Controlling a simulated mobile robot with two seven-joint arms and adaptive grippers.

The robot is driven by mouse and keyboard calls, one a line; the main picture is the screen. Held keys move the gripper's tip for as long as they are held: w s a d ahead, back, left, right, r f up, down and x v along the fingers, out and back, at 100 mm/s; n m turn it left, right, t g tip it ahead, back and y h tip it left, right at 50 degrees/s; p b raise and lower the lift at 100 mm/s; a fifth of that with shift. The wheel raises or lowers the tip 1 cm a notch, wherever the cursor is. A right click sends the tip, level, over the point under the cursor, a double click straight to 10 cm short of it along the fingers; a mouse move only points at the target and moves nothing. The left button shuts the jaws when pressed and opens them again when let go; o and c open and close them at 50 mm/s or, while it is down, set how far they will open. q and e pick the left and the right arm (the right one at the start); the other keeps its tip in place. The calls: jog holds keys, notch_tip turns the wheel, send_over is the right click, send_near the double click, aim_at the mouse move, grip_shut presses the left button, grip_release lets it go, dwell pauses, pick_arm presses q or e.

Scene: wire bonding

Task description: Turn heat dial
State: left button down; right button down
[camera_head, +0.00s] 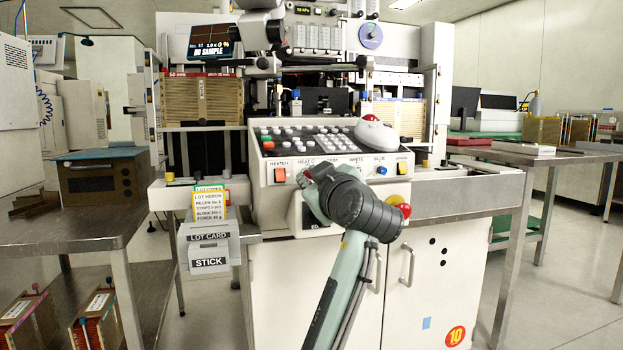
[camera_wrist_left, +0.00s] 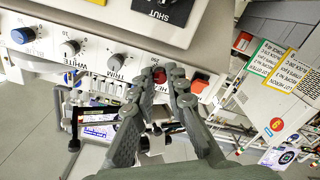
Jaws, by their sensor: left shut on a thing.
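The machine's sloped control panel (camera_head: 285,195) carries a row of labelled controls, with HEATER, HEAT C, WHITE and BLUE readable. My left gripper (camera_head: 312,178) is at the front of this row, at the HEAT C position just right of the orange-red heater switch (camera_head: 280,175). In the left wrist view my left gripper (camera_wrist_left: 167,73) is shut on the heat dial, which its fingers mostly hide. The trim dial (camera_wrist_left: 117,61) and white dial (camera_wrist_left: 70,48) are in the same row, and the red heater switch (camera_wrist_left: 199,84) is on the other side. My right gripper is not in view.
A blue knob (camera_head: 381,170) sits further right on the panel, above a red button (camera_head: 404,210) at the front. A lot card holder (camera_head: 208,243) hangs at the left. Metal tables (camera_head: 75,215) stand to the sides, and the floor at the right is clear.

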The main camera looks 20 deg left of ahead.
pick_arm(q)
jog(key=c, duration=1.5)
grip_release()
jog(key=shift+c, duration=0.2)
jog(key=v, duration=1.2)
